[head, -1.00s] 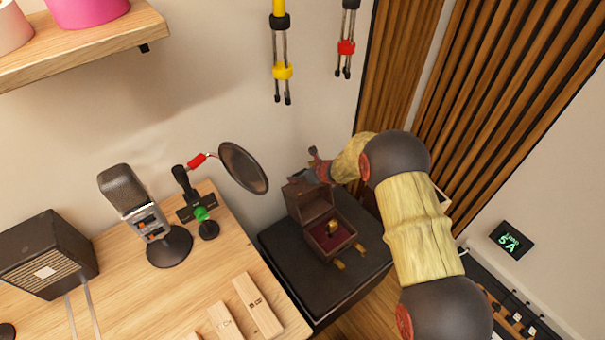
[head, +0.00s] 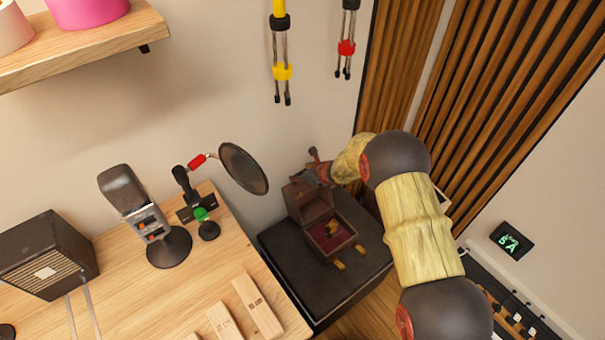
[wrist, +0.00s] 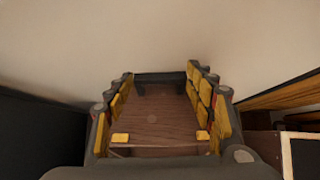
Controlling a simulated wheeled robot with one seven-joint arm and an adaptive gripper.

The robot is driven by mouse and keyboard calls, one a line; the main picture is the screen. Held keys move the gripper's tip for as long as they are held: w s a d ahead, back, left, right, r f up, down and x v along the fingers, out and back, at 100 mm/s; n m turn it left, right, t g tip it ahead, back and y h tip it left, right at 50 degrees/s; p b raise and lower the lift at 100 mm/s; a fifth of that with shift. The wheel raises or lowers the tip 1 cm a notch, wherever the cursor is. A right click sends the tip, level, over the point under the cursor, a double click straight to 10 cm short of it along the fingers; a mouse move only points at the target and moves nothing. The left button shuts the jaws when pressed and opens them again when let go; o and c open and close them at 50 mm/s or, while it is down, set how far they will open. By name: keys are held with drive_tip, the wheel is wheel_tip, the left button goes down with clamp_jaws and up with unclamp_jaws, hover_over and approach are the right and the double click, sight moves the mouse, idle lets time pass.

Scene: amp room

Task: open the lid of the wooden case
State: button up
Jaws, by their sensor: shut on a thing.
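The wooden case (head: 345,247) stands on a black stand in the head view. Its lid (head: 310,205) is raised at the back, and the red-lined inside shows, with a small gold object (head: 333,227) in it. My gripper (head: 316,172) is at the top of the raised lid. In the wrist view my gripper (wrist: 160,125) is shut on the lid; the brown wooden panel of the lid (wrist: 160,118) lies between its two yellow-padded fingers. The exact contact of the fingertips is hard to make out in the head view.
The black stand (head: 300,270) sits beside a light wooden desk (head: 120,285) with a microphone (head: 140,205), a round pop filter (head: 243,168) and a dark speaker box (head: 48,258). A wall stands close behind the case. Slatted wood panels (head: 400,70) are at the right.

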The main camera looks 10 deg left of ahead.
sight(310, 187)
drive_tip(key=c, duration=0.4)
drive_tip(key=shift+s+d+r+b, duration=0.3)
drive_tip(key=shift+s+d+r, duration=0.15)
drive_tip(key=shift+s+d, duration=0.2)
drive_tip(key=shift+s+d+r+b, duration=0.3)
drive_tip(key=shift+s+d+r, duration=0.15)
drive_tip(key=shift+d, duration=0.2)
drive_tip(key=shift+s+d, duration=0.3)
drive_tip(key=shift+s, duration=0.1)
drive_tip(key=shift+d, duration=0.1)
drive_tip(key=shift+s, duration=0.1)
drive_tip(key=o, duration=1.3)
drive_tip(key=shift+f, duration=0.1)
drive_tip(key=o, duration=0.4)
drive_tip(key=shift+r, duration=0.2)
drive_tip(key=shift+r, duration=0.15)
